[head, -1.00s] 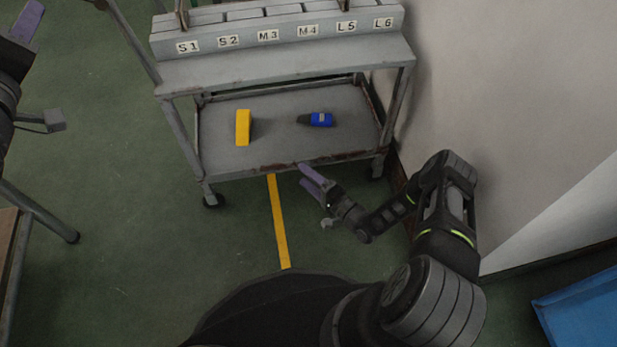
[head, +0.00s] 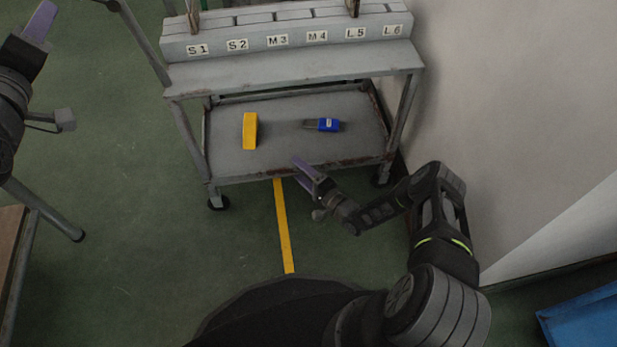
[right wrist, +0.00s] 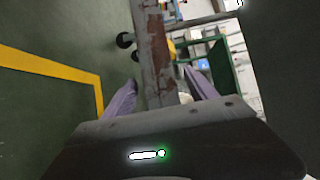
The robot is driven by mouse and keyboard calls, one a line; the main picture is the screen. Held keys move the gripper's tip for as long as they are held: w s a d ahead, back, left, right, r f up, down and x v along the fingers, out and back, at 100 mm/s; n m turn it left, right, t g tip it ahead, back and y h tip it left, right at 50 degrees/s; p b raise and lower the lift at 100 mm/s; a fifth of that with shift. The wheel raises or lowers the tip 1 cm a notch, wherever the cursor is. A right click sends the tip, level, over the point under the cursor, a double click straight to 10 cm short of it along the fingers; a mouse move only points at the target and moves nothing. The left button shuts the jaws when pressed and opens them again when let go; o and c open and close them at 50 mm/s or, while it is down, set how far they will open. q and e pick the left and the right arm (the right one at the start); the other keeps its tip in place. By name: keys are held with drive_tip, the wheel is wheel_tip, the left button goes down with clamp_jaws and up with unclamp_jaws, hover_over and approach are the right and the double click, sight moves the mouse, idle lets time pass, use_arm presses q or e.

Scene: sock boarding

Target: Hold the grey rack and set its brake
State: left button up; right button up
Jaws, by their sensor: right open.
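The grey rack (head: 290,66) stands ahead against the wall, with slots labelled S1 to L6 on top and a rusty-edged lower shelf (head: 285,155). Its casters show at the front left (head: 218,202) and front right (head: 380,181); no brake lever can be made out. My right gripper (head: 300,172) is at the front edge of the lower shelf. In the right wrist view its purple fingers (right wrist: 160,88) are apart, with the rusty shelf rail (right wrist: 158,45) between them. Contact cannot be told. My left gripper (head: 42,20) is at the upper left, away from the rack, its fingers partly cut off.
A yellow block (head: 250,131) and a blue-and-black item (head: 325,125) lie on the lower shelf. A yellow floor line (head: 284,230) runs toward the rack. The wall (head: 500,110) is close on the right, with a blue bin (head: 585,320) at lower right.

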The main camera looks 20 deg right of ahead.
drive_tip(key=shift+x, duration=0.8)
drive_tip(key=shift+c, duration=0.6)
clamp_jaws()
